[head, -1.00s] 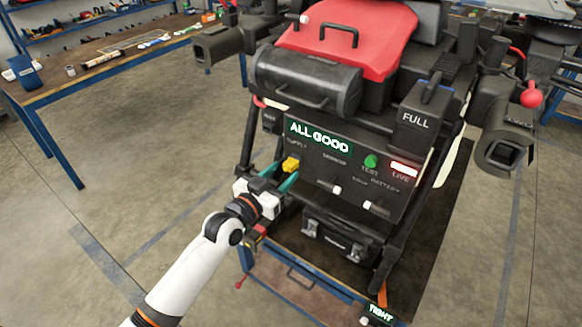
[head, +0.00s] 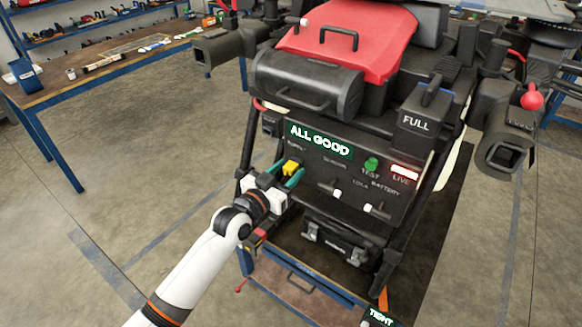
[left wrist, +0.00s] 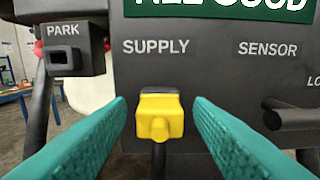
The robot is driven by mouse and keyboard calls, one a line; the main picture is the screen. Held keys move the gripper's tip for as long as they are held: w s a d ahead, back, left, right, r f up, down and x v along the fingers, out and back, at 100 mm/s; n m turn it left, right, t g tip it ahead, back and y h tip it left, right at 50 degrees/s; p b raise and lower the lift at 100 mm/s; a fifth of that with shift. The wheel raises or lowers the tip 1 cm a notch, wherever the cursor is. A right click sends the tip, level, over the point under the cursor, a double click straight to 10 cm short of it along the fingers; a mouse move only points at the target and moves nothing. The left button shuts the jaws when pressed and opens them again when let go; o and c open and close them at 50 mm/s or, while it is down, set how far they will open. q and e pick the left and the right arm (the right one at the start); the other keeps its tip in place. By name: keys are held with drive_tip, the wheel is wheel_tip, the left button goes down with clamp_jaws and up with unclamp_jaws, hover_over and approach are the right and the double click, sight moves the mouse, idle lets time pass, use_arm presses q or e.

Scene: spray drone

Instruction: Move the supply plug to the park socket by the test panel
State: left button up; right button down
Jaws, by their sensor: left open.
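The yellow supply plug (left wrist: 158,116) sits at the panel under the SUPPLY label in the left wrist view. In the head view it is the small yellow block (head: 291,167). My left gripper (head: 288,176) is open, its teal fingers on either side of the plug. In the left wrist view the fingers (left wrist: 160,135) stand apart from the plug with gaps on both sides. The park socket (left wrist: 64,58) is a black box with a dark opening, marked PARK, left of the panel. It also shows at the panel's left edge (head: 271,124). My right gripper is not in view.
The test panel (head: 330,168) carries an ALL GOOD display (head: 319,138), a green TEST button (head: 371,165), a LIVE light (head: 404,172) and levers. A black case (head: 338,243) lies below it. A workbench (head: 100,60) stands back left, with open floor between.

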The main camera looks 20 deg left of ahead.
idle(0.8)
use_arm(q)
clamp_jaws()
drive_tip(key=shift+p+v, duration=1.4)
drive_tip(key=shift+v, duration=1.6)
